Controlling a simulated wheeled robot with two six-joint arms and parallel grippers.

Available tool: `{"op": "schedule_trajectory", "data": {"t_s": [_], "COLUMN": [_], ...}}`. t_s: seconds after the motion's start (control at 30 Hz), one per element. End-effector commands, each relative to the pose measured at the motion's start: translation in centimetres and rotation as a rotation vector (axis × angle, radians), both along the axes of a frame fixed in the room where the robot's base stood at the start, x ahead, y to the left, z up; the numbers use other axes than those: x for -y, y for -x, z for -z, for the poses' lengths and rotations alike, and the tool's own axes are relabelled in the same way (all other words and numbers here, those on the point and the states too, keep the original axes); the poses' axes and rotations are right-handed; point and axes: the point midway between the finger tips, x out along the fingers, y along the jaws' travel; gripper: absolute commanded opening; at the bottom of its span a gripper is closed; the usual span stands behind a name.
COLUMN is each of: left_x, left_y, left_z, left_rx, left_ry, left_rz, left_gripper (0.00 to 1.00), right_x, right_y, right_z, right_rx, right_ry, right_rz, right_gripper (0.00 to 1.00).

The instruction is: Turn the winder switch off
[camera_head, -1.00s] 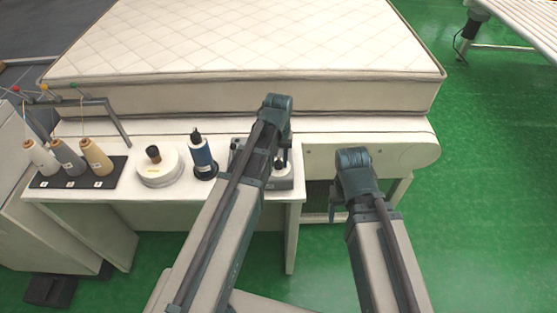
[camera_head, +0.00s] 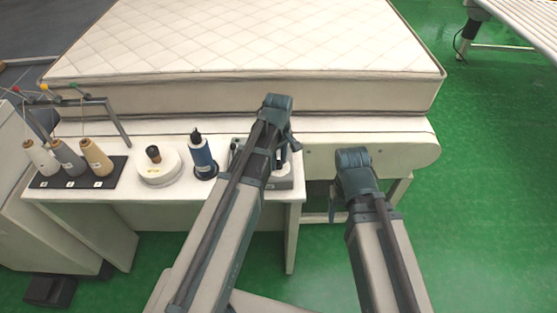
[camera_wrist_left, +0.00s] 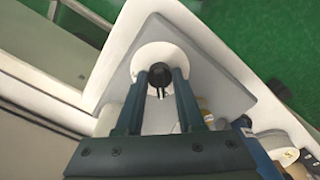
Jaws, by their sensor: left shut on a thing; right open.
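The winder (camera_head: 283,184) stands at the right end of the white table, mostly hidden behind my left arm in the head view. In the left wrist view its grey base plate (camera_wrist_left: 228,88) carries a round white disc (camera_wrist_left: 150,55) with a black knob (camera_wrist_left: 155,75) on it. My left gripper (camera_wrist_left: 160,84) points down at it, its fingertips closed in on the black knob. The fingers hide part of the knob, and I cannot read the switch's position. My right gripper (camera_head: 338,205) hangs in front of the bench, right of the table, open and apart from everything.
A blue spool (camera_head: 203,158), a white disc with a dark knob (camera_head: 158,168) and several thread cones (camera_head: 70,158) on a black tray (camera_head: 110,178) stand left of the winder. A mattress (camera_head: 240,55) lies behind. Green floor (camera_head: 480,200) is free at right.

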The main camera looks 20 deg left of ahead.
Motion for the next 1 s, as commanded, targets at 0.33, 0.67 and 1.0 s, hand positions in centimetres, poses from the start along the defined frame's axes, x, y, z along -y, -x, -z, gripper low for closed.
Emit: {"op": "schedule_trajectory", "data": {"t_s": [0.33, 0.67, 1.0], "left_x": [0.02, 0.01, 0.01], "left_y": [0.04, 0.03, 0.02], "left_z": [0.01, 0.01, 0.01], "left_rx": [-0.001, -0.001, -0.001], "left_ry": [0.001, 0.001, 0.001], "left_rz": [-0.079, -0.084, -0.083], "left_gripper": [0.0, 0.0, 0.67], "right_x": [0.0, 0.0, 0.0], "right_y": [0.0, 0.0, 0.0], "right_z": [0.01, 0.01, 0.01], "right_rx": [0.0, 0.0, 0.0], "right_ry": [0.0, 0.0, 0.0], "right_rz": [0.0, 0.0, 0.0], "right_gripper": [0.72, 0.72, 0.72]}}
